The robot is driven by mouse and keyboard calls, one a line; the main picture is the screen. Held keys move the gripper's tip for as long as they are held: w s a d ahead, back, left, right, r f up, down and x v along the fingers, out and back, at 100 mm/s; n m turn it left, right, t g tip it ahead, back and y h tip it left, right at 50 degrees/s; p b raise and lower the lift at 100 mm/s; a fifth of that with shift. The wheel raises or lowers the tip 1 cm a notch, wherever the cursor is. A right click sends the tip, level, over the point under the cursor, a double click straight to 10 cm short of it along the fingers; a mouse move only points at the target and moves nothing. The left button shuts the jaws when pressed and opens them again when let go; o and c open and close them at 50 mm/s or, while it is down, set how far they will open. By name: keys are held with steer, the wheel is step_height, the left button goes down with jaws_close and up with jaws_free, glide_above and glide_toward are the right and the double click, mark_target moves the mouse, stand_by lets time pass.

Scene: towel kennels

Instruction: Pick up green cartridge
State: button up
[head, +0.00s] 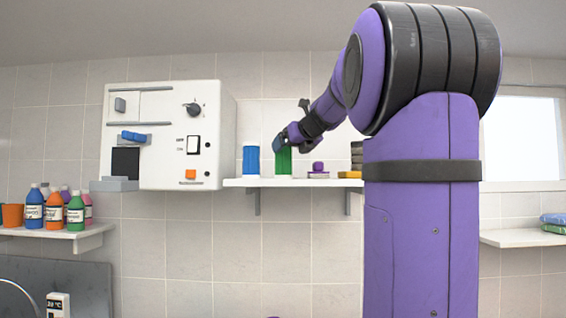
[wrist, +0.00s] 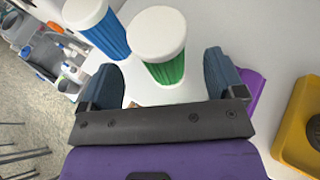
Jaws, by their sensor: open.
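The green cartridge (head: 284,162) stands upright on the white wall shelf (head: 240,182), right of a blue cartridge (head: 251,160). In the wrist view the green cartridge (wrist: 165,62) shows a round white top and ribbed green sides. My gripper (wrist: 170,78) is open, with one blue-grey finger on each side of the green cartridge's lower part in that picture. I cannot tell whether either finger touches it. In the head view my gripper (head: 281,142) overlaps the upper part of the green cartridge and partly hides it. The blue cartridge (wrist: 100,28) stands close by on the left.
A purple item (head: 318,168) and a yellow item (head: 349,174) sit right of the green cartridge on the shelf. A white control box (head: 165,160) is on the wall at left. Several bottles (head: 54,210) stand on a lower left shelf. Folded towels (head: 553,222) lie far right.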

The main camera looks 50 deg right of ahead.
mark_target(284, 152)
steer(key=x, duration=0.4)
steer(key=shift+w+d, duration=0.2)
steer(key=shift+w, duration=0.15)
steer(key=c, duration=1.1)
steer(key=shift+o, duration=0.2)
steer(key=shift+r, duration=0.1)
